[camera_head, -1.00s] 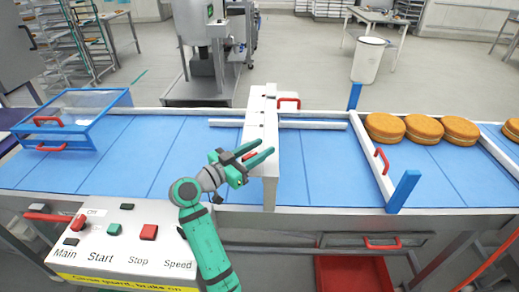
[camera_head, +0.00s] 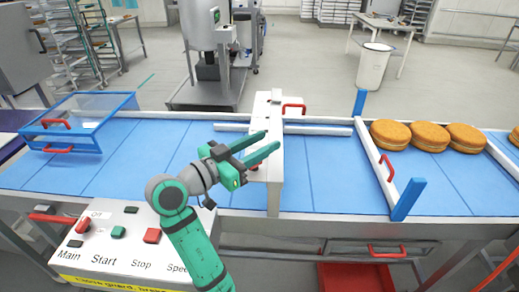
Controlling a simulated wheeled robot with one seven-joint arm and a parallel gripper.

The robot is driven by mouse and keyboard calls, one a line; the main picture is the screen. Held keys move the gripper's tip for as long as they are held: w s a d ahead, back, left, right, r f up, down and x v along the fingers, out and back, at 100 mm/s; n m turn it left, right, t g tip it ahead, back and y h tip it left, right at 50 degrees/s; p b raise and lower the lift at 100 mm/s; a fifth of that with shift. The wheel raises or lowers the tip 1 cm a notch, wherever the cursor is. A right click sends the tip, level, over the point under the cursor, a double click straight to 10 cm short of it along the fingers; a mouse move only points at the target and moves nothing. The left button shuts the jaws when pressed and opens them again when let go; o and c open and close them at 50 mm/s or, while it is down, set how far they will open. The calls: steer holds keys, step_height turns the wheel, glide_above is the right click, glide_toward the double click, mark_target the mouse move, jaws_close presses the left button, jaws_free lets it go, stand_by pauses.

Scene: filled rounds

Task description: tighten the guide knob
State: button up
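My gripper (camera_head: 271,139) is open, with two teal fingers apart and pointing right, in front of the white bridge (camera_head: 270,188) across the blue conveyor. I see nothing held between the fingers. A small red part (camera_head: 255,167) shows on the bridge's left side, just below the fingers and partly hidden; I cannot tell whether it is the guide knob. White guide rails (camera_head: 320,131) run along the belt on both sides of the bridge. A red handle (camera_head: 294,107) is on the bridge's far right side.
A control panel (camera_head: 125,225) with red and green buttons stands at front left. A clear blue-framed guard (camera_head: 85,120) is raised over the left belt. Round filled cakes (camera_head: 430,136) sit at right behind a white gate (camera_head: 375,155) with blue posts.

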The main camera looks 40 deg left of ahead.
steer(key=s+d+r, duration=0.2)
steer(key=s+d, duration=0.1)
steer(key=s, duration=0.2)
steer(key=shift+s+r, duration=0.15)
steer(key=shift+r, duration=0.15)
